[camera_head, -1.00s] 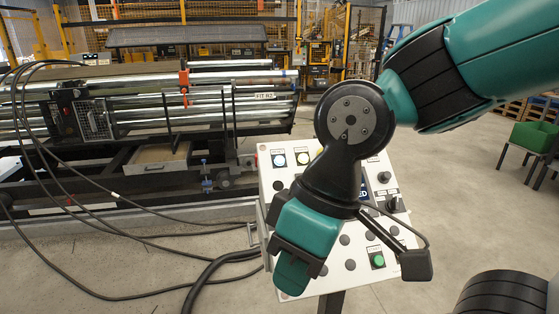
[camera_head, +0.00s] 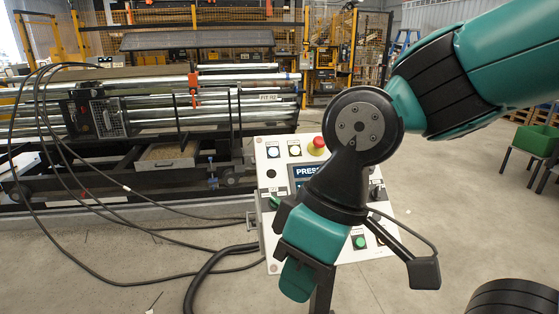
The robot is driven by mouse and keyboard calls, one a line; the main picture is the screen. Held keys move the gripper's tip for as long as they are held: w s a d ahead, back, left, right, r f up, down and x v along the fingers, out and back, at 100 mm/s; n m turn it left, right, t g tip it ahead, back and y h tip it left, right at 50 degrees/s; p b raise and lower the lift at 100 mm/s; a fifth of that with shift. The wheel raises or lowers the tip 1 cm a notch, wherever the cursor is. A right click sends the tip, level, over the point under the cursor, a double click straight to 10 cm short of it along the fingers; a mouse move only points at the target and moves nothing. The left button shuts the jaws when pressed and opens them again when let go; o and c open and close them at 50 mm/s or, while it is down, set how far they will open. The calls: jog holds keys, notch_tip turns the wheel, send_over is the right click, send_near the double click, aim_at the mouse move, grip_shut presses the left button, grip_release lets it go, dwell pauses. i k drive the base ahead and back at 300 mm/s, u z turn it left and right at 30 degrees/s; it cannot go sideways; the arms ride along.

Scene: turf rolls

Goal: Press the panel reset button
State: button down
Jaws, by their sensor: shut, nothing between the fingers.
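The white control panel (camera_head: 264,228) stands on a post, tilted toward me. At its upper left are two round light buttons: a pale bluish-white one (camera_head: 273,152) and a white-yellow one (camera_head: 294,151). Their labels are too small to read, so I cannot tell for sure which is the reset button. My gripper (camera_head: 296,288) is shut and empty, pointing down, low in front of the panel and overlapping its lower edge in the picture. It appears well below the two light buttons. My wrist hides the panel's middle and part of its right side.
A red mushroom button (camera_head: 316,145) sits right of the light buttons, above a partly hidden screen (camera_head: 309,171). A lit green button (camera_head: 360,242) is at lower right. The roller machine (camera_head: 150,120) stands behind left. Black cables (camera_head: 205,270) cross the floor.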

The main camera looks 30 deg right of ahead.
aim_at(274, 151)
jog(key=k, duration=0.15)
jog(key=u, duration=0.75)
jog(key=i, duration=0.6)
jog(key=z, duration=0.8)
